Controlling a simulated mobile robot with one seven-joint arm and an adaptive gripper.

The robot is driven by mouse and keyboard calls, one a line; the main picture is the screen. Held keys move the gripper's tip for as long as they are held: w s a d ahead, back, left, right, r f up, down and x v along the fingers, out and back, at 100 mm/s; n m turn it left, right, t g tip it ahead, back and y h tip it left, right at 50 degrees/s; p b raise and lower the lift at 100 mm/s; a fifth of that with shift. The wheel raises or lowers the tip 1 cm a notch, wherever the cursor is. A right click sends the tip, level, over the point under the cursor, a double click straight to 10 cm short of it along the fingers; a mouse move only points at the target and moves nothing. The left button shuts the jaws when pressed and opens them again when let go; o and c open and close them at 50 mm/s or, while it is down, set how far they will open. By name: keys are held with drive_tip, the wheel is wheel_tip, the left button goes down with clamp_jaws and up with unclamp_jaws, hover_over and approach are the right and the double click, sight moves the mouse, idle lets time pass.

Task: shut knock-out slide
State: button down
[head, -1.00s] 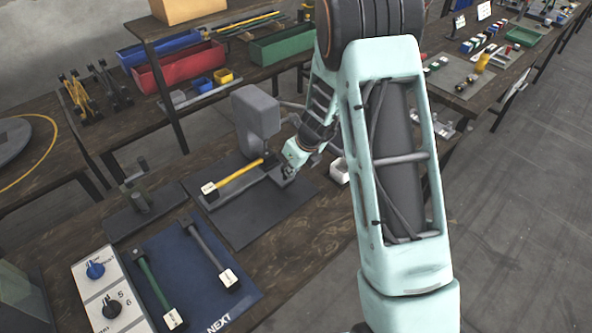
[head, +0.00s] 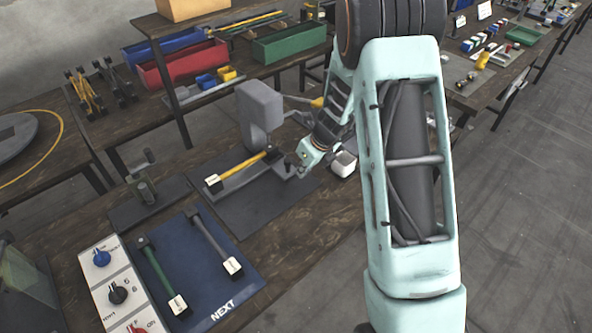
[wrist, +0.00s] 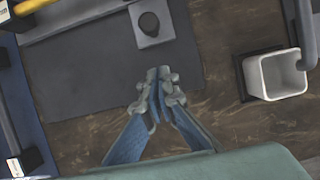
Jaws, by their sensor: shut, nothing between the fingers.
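The grey rivet press (head: 260,108) stands on a dark mat on the wooden bench, with a yellow bar (head: 240,173) lying at its base. In the wrist view a flat grey tab with a dark round hole (wrist: 150,38) sticks out from the press base over the mat; it looks like the knock-out slide, but I cannot tell for sure. My gripper (wrist: 160,80) is shut and empty, a short way in front of the tab and apart from it in that picture. In the head view my gripper (head: 297,168) is at the right end of the press base, partly covering it.
A white cup (wrist: 277,76) stands to the right of my gripper and also shows in the head view (head: 344,164). A blue mat (head: 205,285) with a green and a grey bar lies at the front left, beside a panel with knobs (head: 118,290). The dark mat (wrist: 90,75) has bare room.

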drive_tip(key=v, duration=0.9)
drive_tip(key=shift+r+p, duration=0.35)
drive_tip(key=shift+r, duration=0.05)
